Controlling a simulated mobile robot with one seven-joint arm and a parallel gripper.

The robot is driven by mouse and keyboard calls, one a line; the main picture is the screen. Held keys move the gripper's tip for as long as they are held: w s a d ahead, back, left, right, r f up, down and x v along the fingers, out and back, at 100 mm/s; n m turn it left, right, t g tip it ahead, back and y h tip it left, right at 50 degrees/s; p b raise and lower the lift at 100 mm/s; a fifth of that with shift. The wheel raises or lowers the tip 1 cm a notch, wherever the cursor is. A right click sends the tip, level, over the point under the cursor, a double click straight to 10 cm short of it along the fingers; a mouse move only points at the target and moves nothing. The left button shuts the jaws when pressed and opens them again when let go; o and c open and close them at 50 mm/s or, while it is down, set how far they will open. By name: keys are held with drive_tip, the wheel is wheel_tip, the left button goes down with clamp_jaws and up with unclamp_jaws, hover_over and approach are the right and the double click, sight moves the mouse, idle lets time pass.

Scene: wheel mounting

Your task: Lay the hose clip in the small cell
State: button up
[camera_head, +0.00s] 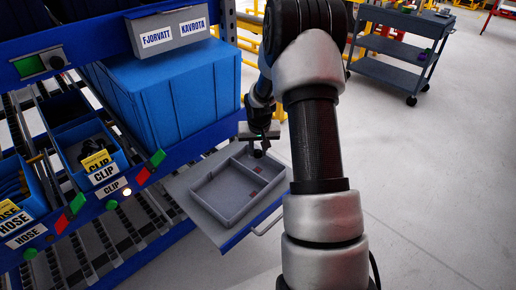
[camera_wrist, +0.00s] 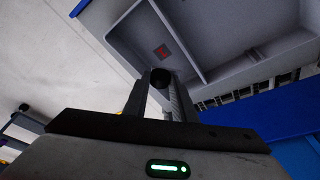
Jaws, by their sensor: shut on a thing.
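My gripper (camera_head: 259,146) is over the far right corner of a grey divided tray (camera_head: 203,203). It is shut on a small dark thing, taken to be the hose clip (camera_head: 258,154). In the wrist view the clip (camera_wrist: 160,77) is a black round shape between the fingertips of my gripper (camera_wrist: 161,88). Its lower side is hidden, so I cannot tell whether it touches the tray. A divider splits the tray into a large cell (camera_head: 222,190) and smaller space along the right, where a red mark (camera_wrist: 162,51) lies on the floor near the clip.
The tray rests on a grey pull-out board with a handle (camera_head: 268,223). A blue bin labelled CLIP (camera_head: 71,146) and HOSE bins stand on the rack at left. A large blue box (camera_head: 170,95) is behind the tray. A grey cart (camera_head: 400,50) stands far right; floor right is clear.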

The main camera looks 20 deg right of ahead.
drive_tip(key=shift+f+b, duration=1.6)
drive_tip(key=shift+f, duration=1.05)
drive_tip(key=o, duration=1.1)
drive_tip(key=shift+r, duration=0.15)
drive_tip(key=p+v, duration=0.4)
drive_tip(key=v, duration=1.3)
drive_tip(key=shift+p, duration=0.35)
